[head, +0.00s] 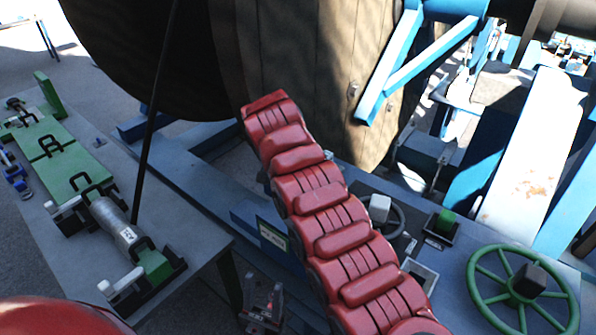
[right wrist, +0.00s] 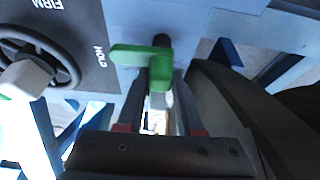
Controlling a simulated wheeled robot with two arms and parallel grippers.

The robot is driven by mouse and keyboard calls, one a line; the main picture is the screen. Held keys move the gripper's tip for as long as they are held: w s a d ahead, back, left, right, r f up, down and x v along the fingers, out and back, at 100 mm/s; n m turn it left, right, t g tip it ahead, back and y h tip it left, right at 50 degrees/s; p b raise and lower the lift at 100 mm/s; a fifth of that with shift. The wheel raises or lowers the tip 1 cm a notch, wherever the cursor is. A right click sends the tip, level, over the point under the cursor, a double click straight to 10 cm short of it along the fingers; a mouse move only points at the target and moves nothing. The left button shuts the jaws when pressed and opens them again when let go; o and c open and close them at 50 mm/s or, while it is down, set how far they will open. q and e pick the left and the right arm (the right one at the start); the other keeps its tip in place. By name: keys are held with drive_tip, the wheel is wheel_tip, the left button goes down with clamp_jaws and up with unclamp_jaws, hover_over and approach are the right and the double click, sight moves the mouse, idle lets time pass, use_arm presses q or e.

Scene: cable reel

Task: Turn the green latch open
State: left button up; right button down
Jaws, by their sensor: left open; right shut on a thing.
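The green latch (right wrist: 132,55) shows in the right wrist view as a small green lever on a dark pivot, on a blue-grey panel. Its lever points to the left there. My right gripper (right wrist: 160,76) is shut on the latch, with its fingertips at the pivot end of the lever. In the head view my red right arm crosses the middle, and I can make out neither the right gripper nor the latch.
A large cable reel (head: 310,70) stands behind my right arm. A dial with a grey knob (head: 379,208), a green button (head: 445,222) and a green handwheel (head: 522,290) sit on the right. The left bench (head: 190,262) holds a grey cylinder (head: 112,222) and clamps.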

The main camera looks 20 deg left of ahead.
drive_tip(key=shift+p, duration=0.3)
drive_tip(key=shift+m, duration=0.3)
drive_tip(key=c, duration=0.6)
unclamp_jaws()
drive_tip(key=shift+o, duration=0.2)
drive_tip(key=shift+s+a+r+b, duration=0.15)
drive_tip(key=shift+s+r+b, duration=0.1)
drive_tip(key=shift+r+b, duration=0.25)
drive_tip(key=shift+s+r+b, duration=0.3)
drive_tip(key=shift+r+b, duration=0.2)
drive_tip(key=shift+r, duration=0.15)
drive_tip(key=p+v, duration=0.5)
drive_tip(key=v, duration=1)
drive_tip(key=shift+w+a, duration=0.15)
drive_tip(key=shift+w, duration=0.05)
